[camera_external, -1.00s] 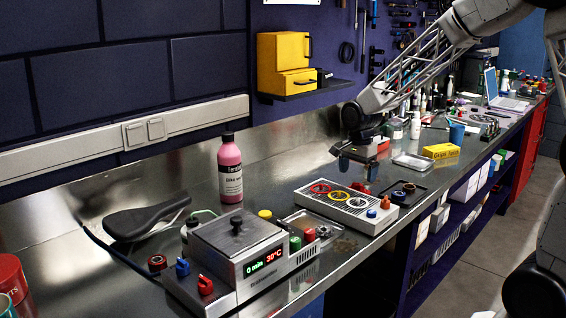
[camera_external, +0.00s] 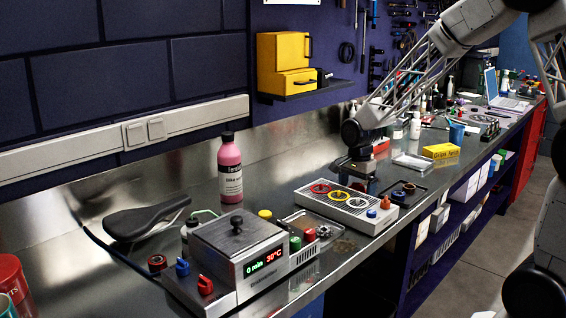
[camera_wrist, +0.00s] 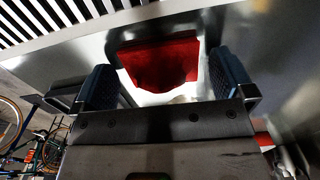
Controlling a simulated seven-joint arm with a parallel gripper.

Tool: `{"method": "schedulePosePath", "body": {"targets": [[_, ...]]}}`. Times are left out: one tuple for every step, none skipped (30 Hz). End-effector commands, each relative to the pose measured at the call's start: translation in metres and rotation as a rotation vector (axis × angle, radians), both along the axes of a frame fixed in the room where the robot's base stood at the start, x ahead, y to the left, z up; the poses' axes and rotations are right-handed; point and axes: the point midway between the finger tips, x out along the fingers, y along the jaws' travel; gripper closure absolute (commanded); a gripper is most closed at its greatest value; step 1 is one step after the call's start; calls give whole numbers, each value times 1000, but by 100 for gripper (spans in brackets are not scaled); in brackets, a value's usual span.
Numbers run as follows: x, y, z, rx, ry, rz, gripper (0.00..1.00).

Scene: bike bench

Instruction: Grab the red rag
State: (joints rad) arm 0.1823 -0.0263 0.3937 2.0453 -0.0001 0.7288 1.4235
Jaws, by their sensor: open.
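The red rag (camera_wrist: 160,62) shows in the wrist view as a dark red cloth patch on the steel bench, framed by a pale edge. My gripper (camera_wrist: 160,80) is open there, with one blue-grey finger pad on each side of the rag. In the external view my gripper (camera_external: 357,177) points down low over the bench, behind the white box with coloured rings. The rag is not clearly visible there. I cannot tell whether the fingers touch it.
The white box (camera_external: 349,206) with coloured rings stands just in front of my gripper. A dark tray (camera_external: 416,195) lies to its right, and a yellow box (camera_external: 440,151) stands farther back. A pink bottle (camera_external: 230,170) stands to the left. Bare bench lies between bottle and gripper.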

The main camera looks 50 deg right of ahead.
Motion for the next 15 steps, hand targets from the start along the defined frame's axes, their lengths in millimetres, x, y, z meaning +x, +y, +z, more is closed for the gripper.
{"method": "schedulePosePath", "body": {"targets": [[0,0,0,0,0,0,0],[0,0,0,0,0,0,0],[0,0,0,0,0,0,0],[0,0,0,0,0,0,0],[0,0,0,0,0,0,0],[0,0,0,0,0,0,0],[0,0,0,0,0,0,0],[0,0,0,0,0,0,3],[0,0,0,0,0,0,9],[0,0,0,0,0,0,14],[0,0,0,0,0,0,18],[0,0,0,0,0,0,24],[0,0,0,0,0,0,29],[0,0,0,0,0,0,34],[0,0,0,0,0,0,40]]}}
